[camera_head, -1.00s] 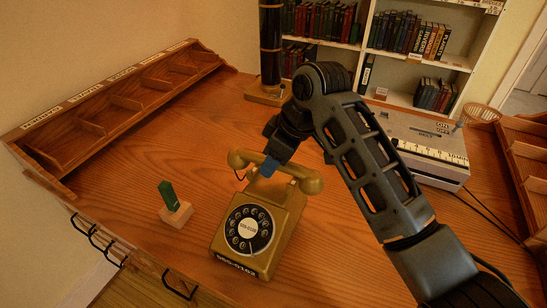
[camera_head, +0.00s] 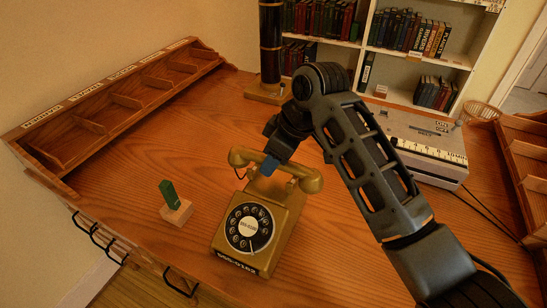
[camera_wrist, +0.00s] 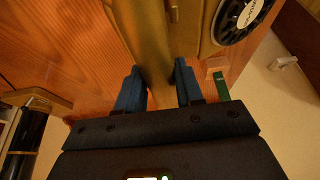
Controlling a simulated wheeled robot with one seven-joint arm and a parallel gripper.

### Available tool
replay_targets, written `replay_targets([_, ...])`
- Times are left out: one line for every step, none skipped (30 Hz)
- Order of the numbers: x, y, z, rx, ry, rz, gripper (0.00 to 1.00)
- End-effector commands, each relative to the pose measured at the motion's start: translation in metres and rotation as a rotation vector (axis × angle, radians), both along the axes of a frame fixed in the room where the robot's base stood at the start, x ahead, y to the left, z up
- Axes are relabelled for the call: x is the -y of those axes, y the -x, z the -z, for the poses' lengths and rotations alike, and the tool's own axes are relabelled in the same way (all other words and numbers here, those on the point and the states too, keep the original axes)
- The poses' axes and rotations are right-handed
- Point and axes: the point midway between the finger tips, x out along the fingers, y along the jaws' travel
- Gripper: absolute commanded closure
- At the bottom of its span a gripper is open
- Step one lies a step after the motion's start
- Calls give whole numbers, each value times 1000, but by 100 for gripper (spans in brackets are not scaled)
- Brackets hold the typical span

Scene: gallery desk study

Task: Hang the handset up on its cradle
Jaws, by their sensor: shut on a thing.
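The gold handset (camera_head: 309,181) lies crosswise at the top of the gold rotary telephone (camera_head: 287,212), level with its cradle. I cannot tell whether it rests in the cradle or sits just above it, as the cradle is mostly hidden under it. My gripper (camera_head: 269,167) is shut on the middle of the handset from above. In the wrist view, the handset's grip (camera_wrist: 152,48) runs between the two blue fingers of my gripper (camera_wrist: 158,78). The dial (camera_wrist: 240,14) shows at the upper right there.
A green piece on a wooden block (camera_head: 176,212) stands left of the telephone. A compartmented wooden rack (camera_head: 110,110) runs along the left. A dark column (camera_head: 270,50) and a grey machine with white keys (camera_head: 420,140) stand behind. The desk's middle left is clear.

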Motion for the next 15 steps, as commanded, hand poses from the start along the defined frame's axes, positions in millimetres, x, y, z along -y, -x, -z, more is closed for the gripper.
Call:
replay_targets([0,0,-1,1,-1,0,100])
replay_targets([0,0,0,1,-1,0,100])
replay_targets([0,0,0,1,-1,0,100])
replay_targets([0,0,0,1,-1,0,100])
replay_targets([0,0,1,1,-1,0,100])
replay_targets([0,0,2,1,-1,0,100])
replay_targets([0,0,3,1,-1,0,100])
replay_targets([0,0,3,1,-1,0,100])
replay_targets([0,0,4,1,-1,0,100])
replay_targets([0,0,5,1,-1,0,100])
replay_targets([0,0,6,1,-1,0,100])
replay_targets([0,0,7,1,-1,0,100])
replay_targets([0,0,8,1,-1,0,100])
replay_targets([0,0,9,1,-1,0,100])
replay_targets([0,0,10,2,-2,0,100])
